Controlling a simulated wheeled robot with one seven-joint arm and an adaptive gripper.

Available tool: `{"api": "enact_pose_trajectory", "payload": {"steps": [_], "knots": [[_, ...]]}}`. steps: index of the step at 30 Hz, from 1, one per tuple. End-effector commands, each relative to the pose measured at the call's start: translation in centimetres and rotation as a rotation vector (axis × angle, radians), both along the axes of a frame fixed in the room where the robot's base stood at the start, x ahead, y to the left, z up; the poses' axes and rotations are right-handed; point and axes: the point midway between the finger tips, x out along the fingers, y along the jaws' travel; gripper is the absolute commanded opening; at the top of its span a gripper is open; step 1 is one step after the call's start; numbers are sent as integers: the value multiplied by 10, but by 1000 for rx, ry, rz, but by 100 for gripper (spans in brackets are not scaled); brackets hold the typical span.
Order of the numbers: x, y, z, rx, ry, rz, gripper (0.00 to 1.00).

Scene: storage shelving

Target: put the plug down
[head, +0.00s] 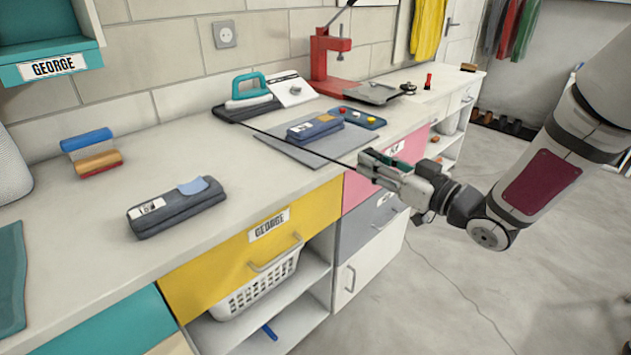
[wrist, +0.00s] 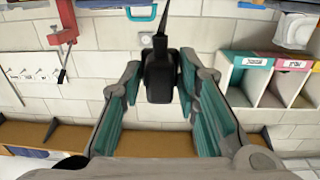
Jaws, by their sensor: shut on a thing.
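The plug is a black block (wrist: 160,76) with a dark cord rising from its far end in the wrist view. My gripper (wrist: 161,84) has its teal-padded fingers shut on the plug. In the head view my gripper (head: 368,163) is over the front edge of the counter, near the pink drawer. The plug's own shape is hard to make out there. A thin dark cord (head: 300,145) stretches nearly straight from the teal iron (head: 250,90) on its dark stand to my gripper.
A grey mat (head: 275,147) with a folded blue item (head: 315,128) lies under the cord. A red press (head: 328,65) stands behind. The counter (head: 120,190) has bare room left of the mat. A wall socket (head: 224,34) is above.

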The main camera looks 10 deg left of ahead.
Motion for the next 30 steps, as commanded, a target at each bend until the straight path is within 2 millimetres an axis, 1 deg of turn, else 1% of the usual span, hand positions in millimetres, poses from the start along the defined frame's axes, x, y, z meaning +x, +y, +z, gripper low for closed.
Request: {"api": "enact_pose_trajectory", "payload": {"steps": [1,5,8,11,21,25,30], "knots": [[0,2,-6,1,-2,17,0],[-2,6,-9,1,-1,45,0],[4,15,-10,1,-2,54,0],[15,31,-11,2,-2,56,0],[67,94,-20,3,-1,54,0],[82,111,-21,2,-2,52,0],[90,119,-22,2,0,50,0]]}}
